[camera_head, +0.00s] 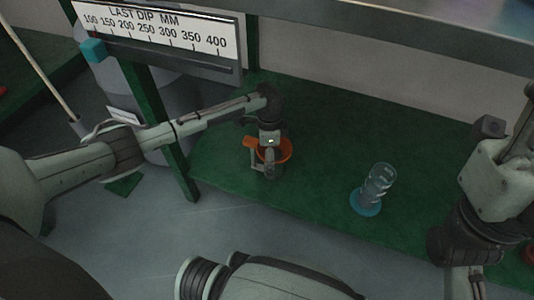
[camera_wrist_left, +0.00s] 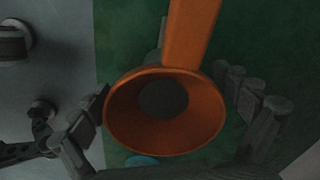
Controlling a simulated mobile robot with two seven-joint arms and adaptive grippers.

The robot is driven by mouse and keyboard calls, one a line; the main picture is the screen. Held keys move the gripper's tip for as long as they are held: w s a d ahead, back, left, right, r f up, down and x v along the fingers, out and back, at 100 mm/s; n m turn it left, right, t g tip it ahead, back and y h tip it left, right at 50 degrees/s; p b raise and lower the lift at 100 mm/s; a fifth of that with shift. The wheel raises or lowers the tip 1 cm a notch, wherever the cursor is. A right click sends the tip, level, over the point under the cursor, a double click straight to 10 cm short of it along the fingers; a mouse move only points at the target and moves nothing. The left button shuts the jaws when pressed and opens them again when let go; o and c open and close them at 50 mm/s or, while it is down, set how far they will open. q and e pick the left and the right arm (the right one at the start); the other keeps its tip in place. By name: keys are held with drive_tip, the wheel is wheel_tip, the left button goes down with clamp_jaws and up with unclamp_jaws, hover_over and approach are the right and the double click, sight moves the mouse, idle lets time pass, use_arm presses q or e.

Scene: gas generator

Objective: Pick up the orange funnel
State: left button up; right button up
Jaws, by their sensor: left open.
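The orange funnel (camera_head: 287,150) is on the green table, partly hidden under my left gripper (camera_head: 266,165) in the head view. In the left wrist view the funnel (camera_wrist_left: 165,110) shows its round mouth with a dark opening, and its flat orange handle runs to the top edge. My left gripper (camera_wrist_left: 165,122) is open, with one finger at each side of the funnel's cone. I cannot tell whether either finger touches it. My right arm is at the right edge of the head view, and its fingers are not in view.
A clear cylinder with a blue base (camera_head: 366,205) stands on the green table (camera_head: 320,195), right of the funnel. A green post is left of my left gripper. The table between funnel and cylinder is clear.

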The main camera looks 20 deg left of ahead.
use_arm(q)
drive_tip(key=shift+f, duration=0.15)
drive_tip(key=shift+c, duration=0.2)
drive_tip(key=shift+w, duration=0.1)
drive_tip(key=c, duration=1.1)
